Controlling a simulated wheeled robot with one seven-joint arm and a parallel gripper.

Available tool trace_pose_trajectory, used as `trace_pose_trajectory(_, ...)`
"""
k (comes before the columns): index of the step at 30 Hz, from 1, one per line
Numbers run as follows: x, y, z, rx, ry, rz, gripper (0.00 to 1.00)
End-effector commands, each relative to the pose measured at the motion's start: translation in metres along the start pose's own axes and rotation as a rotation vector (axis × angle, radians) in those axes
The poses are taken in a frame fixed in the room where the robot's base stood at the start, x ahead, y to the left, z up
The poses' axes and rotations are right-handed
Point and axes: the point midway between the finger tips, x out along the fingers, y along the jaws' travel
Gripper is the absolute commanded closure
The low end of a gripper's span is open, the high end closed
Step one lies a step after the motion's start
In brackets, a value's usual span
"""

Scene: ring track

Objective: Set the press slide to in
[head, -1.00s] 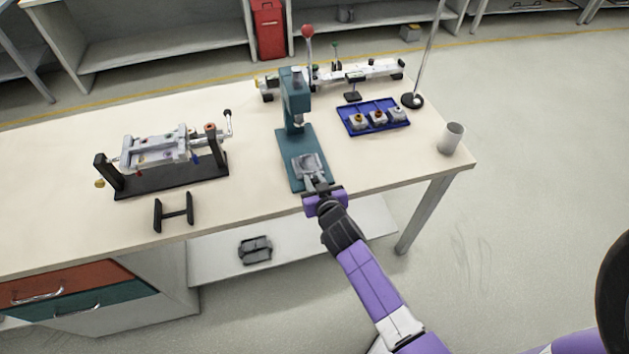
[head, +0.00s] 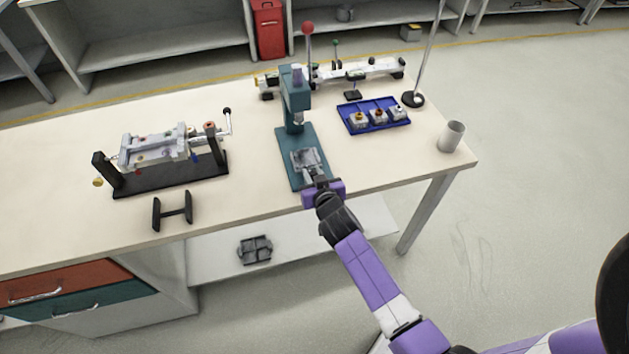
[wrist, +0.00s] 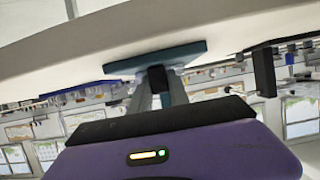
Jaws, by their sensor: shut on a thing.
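The teal press (head: 297,95) stands upright on the bench, with a red-knobbed lever on top. Its grey slide (head: 306,160) lies on the front part of the teal base, in front of the press column. My gripper (head: 317,180) is at the front end of the slide, near the bench's front edge, and is shut on the slide's front end. The exact grip is small in the head view.
A blue tray (head: 352,127) with several small parts is right of the press. A grey cup (head: 452,136) stands at the right edge. A clamp fixture (head: 170,183) and a black stand (head: 173,212) are to the left. A long rail fixture (head: 370,72) lies behind.

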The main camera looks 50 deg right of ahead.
Motion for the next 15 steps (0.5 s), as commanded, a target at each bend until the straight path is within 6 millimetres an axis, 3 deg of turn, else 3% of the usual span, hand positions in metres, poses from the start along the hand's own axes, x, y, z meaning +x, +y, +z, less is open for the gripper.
trace_pose_trajectory(1, 0.014, 0.000, -0.002, -0.003, 0.007, 0.000, 1.00)
trace_pose_trajectory(6, 0.045, 0.001, -0.014, -0.002, 0.004, 0.001, 1.00)
trace_pose_trajectory(15, 0.064, 0.001, -0.026, 0.000, 0.000, 0.001, 1.00)
